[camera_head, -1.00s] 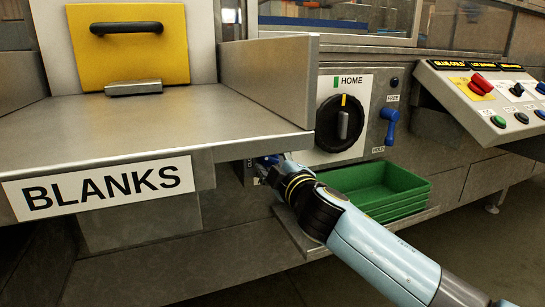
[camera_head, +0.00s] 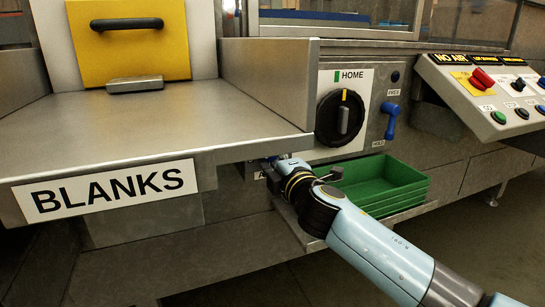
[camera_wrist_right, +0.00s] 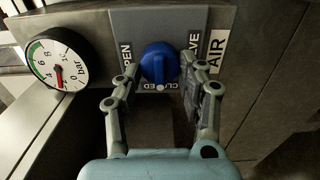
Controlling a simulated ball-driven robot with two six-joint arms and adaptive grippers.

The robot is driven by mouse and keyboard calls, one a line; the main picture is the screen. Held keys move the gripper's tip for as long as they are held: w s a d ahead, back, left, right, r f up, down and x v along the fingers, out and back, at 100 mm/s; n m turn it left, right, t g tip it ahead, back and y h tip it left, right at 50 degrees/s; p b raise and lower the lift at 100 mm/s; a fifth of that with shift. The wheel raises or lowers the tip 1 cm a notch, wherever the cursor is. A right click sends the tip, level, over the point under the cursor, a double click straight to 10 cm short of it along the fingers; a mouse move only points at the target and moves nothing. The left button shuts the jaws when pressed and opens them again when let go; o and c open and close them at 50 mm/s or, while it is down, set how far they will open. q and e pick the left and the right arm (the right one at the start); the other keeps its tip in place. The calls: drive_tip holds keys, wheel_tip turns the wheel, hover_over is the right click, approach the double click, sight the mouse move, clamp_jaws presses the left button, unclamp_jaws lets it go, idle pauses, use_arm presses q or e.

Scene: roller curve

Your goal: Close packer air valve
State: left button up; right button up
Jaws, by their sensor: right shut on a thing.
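The packer air valve is a blue knob (camera_wrist_right: 158,63) on a grey plate marked OPEN, CLOSED and AIR VALVE. In the right wrist view its grip runs up and down the picture, its lower end by the CLOSED label. My right gripper (camera_wrist_right: 164,75) has one finger on each side of the knob and is shut on it. In the head view my right gripper (camera_head: 275,168) reaches under the right edge of the blanks tray, and the knob is hidden there. My left gripper is not in view.
A pressure gauge (camera_wrist_right: 57,62) beside the valve has its red needle pointing down. The BLANKS tray (camera_head: 130,125) overhangs the valve. Green bins (camera_head: 375,182) stand beside my arm under the HOME dial (camera_head: 340,117). The control panel (camera_head: 490,92) shows NO AIR.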

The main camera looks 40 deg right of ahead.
drive_tip(key=shift+f, duration=0.15)
drive_tip(key=o, duration=1.2)
drive_tip(key=shift+c, duration=0.2)
drive_tip(key=shift+s, duration=0.1)
drive_tip(key=v, duration=1.1)
drive_tip(key=shift+s, duration=0.4)
